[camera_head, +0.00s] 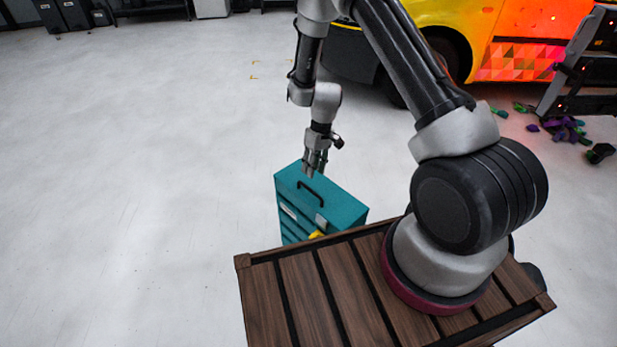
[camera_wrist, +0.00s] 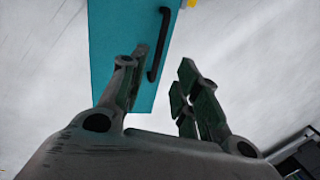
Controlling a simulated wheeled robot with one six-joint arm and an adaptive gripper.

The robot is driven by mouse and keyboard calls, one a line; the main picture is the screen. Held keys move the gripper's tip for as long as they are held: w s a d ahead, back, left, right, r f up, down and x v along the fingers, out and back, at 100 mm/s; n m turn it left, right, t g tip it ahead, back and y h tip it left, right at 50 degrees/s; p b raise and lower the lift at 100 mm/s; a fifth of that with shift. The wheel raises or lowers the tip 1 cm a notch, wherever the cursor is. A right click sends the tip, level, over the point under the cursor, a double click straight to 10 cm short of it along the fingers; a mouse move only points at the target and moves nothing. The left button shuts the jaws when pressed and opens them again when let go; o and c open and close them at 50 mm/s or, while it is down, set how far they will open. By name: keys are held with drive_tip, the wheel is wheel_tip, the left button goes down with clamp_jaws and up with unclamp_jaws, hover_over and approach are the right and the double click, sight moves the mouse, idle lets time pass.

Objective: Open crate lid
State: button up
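A teal crate (camera_head: 341,207) stands on the floor just beyond my wooden deck. Its flat lid is shut and has a black bar handle (camera_head: 311,194) on top. In the wrist view the teal lid (camera_wrist: 112,32) fills the upper middle, with the black handle (camera_wrist: 159,45) running along its right side. My gripper (camera_head: 309,172) is above the far end of the lid, pointing down. In the wrist view my gripper (camera_wrist: 160,80) has its fingers apart with nothing between the tips. The handle shows beyond the gap between the fingers. Whether a finger touches the lid is unclear.
A yellow part (camera_head: 316,235) shows at the crate's near side, by the deck edge. A brightly coloured vehicle (camera_head: 480,40) stands at the back right. Several small coloured pieces (camera_head: 568,130) lie on the floor near it. The floor to the left is clear.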

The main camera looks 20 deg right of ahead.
hover_over(319, 190)
drive_tip(key=s+a, duration=0.2)
drive_tip(key=a, duration=0.2)
drive_tip(key=shift+n, duration=0.4)
drive_tip(key=x, duration=0.2)
drive_tip(key=d+x, duration=0.1)
drive_tip(key=x, duration=0.2)
drive_tip(key=w+x, duration=0.1)
drive_tip(key=x, duration=0.1)
drive_tip(key=shift+d+f, duration=0.15)
drive_tip(key=shift+f, duration=0.25)
clamp_jaws()
